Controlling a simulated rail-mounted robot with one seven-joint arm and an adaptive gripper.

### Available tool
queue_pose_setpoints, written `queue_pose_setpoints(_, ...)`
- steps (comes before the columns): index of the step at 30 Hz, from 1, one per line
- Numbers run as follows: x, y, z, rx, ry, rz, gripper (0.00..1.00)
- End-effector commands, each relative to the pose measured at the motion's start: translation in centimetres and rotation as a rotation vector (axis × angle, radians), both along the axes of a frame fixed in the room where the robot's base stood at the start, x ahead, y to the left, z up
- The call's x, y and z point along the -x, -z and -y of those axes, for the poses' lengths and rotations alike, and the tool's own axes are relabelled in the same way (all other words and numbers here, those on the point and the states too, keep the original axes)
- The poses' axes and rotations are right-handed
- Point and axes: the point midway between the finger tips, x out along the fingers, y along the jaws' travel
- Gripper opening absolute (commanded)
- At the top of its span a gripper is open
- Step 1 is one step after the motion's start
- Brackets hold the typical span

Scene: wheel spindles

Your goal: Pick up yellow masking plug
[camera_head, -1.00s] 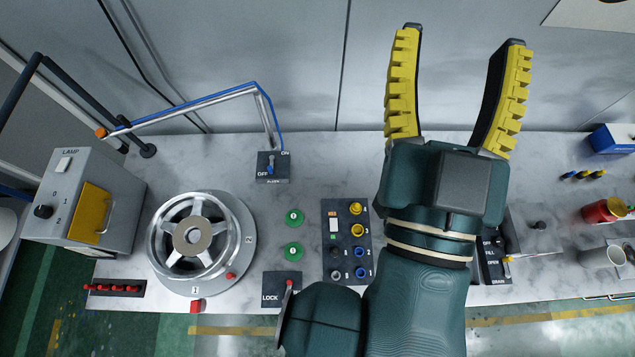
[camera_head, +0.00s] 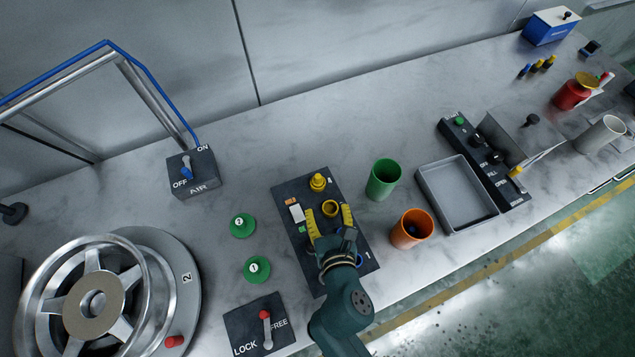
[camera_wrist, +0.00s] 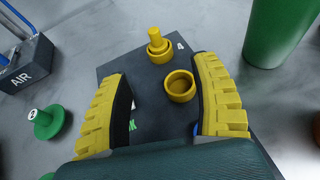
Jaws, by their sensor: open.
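The yellow masking plug (camera_head: 317,182) stands upright at the far end of a dark panel (camera_head: 292,188), near the mark 4. In the wrist view the plug (camera_wrist: 157,43) has a narrow stem and sits in a yellow ring-like holder. A second yellow holder (camera_wrist: 180,86) nearer to me looks hollow, with no stem; it also shows in the head view (camera_head: 330,207). My gripper (camera_head: 329,213) is open and empty over the panel. Its yellow padded fingers lie either side of the hollow holder, short of the plug. My gripper hides the panel's near part.
A green cup (camera_head: 383,180), an orange cup (camera_head: 411,229) and a grey tray (camera_head: 457,195) stand right of the panel. Two green plugs (camera_head: 242,225), the AIR switch box (camera_head: 192,174), a LOCK/FREE lever plate (camera_head: 262,326) and a wheel (camera_head: 95,300) are left. The bench behind the panel is clear.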

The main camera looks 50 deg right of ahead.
Motion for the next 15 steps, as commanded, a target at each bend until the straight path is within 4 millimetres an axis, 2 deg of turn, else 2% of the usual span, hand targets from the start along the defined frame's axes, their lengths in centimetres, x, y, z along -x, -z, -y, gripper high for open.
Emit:
queue_pose_setpoints(6,-3.7,2.1,3.0,-0.002,0.002,0.003,0.63)
queue_pose_setpoints(11,-5.1,2.7,4.0,-0.002,0.001,0.002,0.63)
queue_pose_setpoints(15,-6.9,3.1,5.0,-0.002,0.002,0.005,0.63)
